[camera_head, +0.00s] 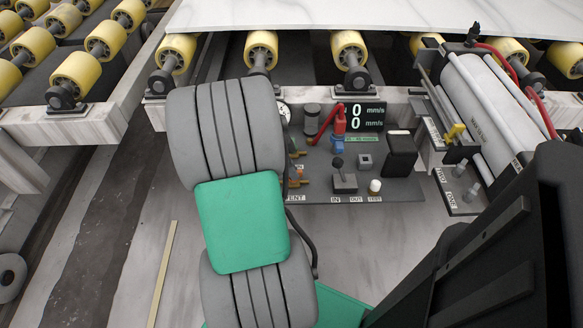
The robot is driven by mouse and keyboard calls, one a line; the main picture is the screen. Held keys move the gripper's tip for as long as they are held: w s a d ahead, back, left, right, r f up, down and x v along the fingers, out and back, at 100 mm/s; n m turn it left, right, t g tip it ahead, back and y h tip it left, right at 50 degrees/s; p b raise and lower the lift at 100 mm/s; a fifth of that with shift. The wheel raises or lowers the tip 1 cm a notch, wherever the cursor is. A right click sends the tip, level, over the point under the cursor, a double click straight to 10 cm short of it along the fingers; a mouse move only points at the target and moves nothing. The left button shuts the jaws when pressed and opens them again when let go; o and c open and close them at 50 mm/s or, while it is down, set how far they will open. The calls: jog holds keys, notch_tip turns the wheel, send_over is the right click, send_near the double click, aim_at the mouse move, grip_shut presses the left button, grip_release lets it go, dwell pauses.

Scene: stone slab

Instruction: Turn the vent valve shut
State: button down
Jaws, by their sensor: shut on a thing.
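The control panel (395,188) is at centre, fixed to the near side of the roller frame. A label ending in "ENT" (296,197) is at its left end, with its first letter hidden behind my arm. Just above it, small brass and orange fittings (300,183) show at the arm's edge, and a greenish one (294,155) sits higher. They may belong to the vent valve, but I cannot tell its handle or its position. My grey and green arm covers the panel's left end. My gripper does not show; it is hidden behind the arm.
A red lever on a blue fitting (338,128), a joystick (338,165), a black box (402,155) and a white knob (375,186) crowd the panel. A display (364,115) reads 0. A stone slab (370,15) lies behind. A large white cylinder (485,100) is at right.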

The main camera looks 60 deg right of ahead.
jog(key=n+t+h+p, duration=0.1)
jog(key=n, duration=0.3)
jog(key=shift+s+r, duration=0.1)
jog(key=shift+r, duration=0.05)
jog(key=n+t, duration=0.1)
jog(key=n, duration=0.1)
jog(key=n+p, duration=0.1)
jog(key=n, duration=0.1)
jog(key=shift+s+a+t+h, duration=0.1)
jog(key=shift+t+h, duration=0.3)
jog(key=n+t+p, duration=0.1)
jog(key=n, duration=0.3)
jog(key=shift+s+t+p, duration=0.1)
jog(key=shift+t+p, duration=0.3)
jog(key=shift+n+t+y+p, duration=0.35)
jog(key=shift+n+t, duration=0.15)
jog(key=shift+n, duration=1.2)
jog(key=c, duration=1.4)
grip_release()
jog(key=shift+c, duration=0.2)
jog(key=p+v, duration=0.2)
jog(key=v, duration=0.5)
jog(key=shift+r, duration=0.2)
